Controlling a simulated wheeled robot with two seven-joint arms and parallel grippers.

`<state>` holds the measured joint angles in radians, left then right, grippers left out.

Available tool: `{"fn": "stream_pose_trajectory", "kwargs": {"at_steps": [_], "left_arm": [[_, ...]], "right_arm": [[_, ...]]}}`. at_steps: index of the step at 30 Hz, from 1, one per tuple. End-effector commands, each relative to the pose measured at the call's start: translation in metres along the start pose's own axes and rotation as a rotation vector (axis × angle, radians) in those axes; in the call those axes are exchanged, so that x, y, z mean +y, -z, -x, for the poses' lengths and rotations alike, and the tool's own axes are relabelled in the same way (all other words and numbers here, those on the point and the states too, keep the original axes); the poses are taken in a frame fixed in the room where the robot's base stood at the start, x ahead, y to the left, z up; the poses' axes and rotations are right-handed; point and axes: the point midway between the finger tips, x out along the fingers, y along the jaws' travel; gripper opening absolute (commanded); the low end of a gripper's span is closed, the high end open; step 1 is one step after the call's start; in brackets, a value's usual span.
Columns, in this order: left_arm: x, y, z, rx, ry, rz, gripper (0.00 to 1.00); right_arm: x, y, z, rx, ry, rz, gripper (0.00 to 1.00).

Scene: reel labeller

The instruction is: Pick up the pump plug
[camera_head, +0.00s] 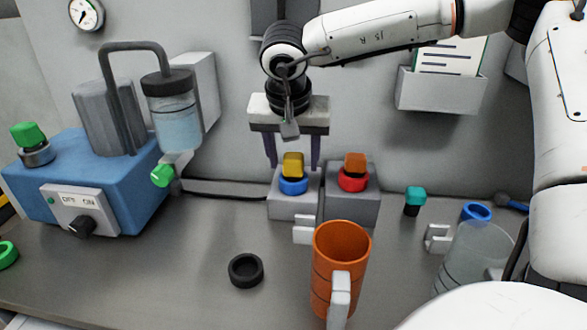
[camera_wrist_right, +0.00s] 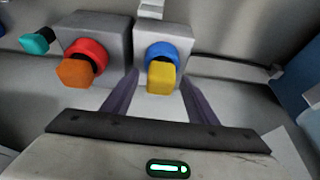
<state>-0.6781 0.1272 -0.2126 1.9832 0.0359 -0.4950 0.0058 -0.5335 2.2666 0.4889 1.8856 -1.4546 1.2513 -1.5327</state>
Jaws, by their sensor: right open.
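Nothing in view is labelled as the pump plug. A yellow plug (camera_head: 292,163) sits in a blue ring (camera_head: 293,186) on a grey block (camera_head: 290,208). An orange plug (camera_head: 355,164) sits in a red ring (camera_head: 353,183) on the block beside it. My right gripper (camera_head: 293,160) points down over the yellow plug, open, one finger to each side. In the right wrist view the yellow plug (camera_wrist_right: 161,77) shows between the fingers, with no clear contact. My left gripper is not in view.
A blue pump unit (camera_head: 130,185) with an off/on knob stands at left. An orange mug (camera_head: 340,250) and black ring (camera_head: 245,270) are in front. A teal-capped piece (camera_head: 414,200) and clear jar (camera_head: 475,255) are at right. A wall holder (camera_head: 440,92) hangs behind.

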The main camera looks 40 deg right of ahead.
Motion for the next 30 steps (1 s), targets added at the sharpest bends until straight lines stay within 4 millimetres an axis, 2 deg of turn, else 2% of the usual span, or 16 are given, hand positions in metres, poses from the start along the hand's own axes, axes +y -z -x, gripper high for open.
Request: {"fn": "stream_pose_trajectory", "kwargs": {"at_steps": [3,12,20,23,30], "left_arm": [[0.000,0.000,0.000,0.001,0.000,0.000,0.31],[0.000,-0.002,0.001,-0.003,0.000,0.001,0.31],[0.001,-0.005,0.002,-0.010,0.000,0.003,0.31],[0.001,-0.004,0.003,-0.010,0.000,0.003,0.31],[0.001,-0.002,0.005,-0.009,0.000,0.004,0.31]], "right_arm": [[0.000,0.000,0.000,0.000,0.000,0.000,0.53],[0.000,0.000,0.000,0.000,-0.001,0.000,0.04],[0.000,0.002,0.004,0.002,0.000,0.000,0.04],[0.000,0.006,0.015,0.003,0.001,0.000,0.04],[-0.001,0.025,0.060,0.004,0.002,-0.002,0.04]]}}
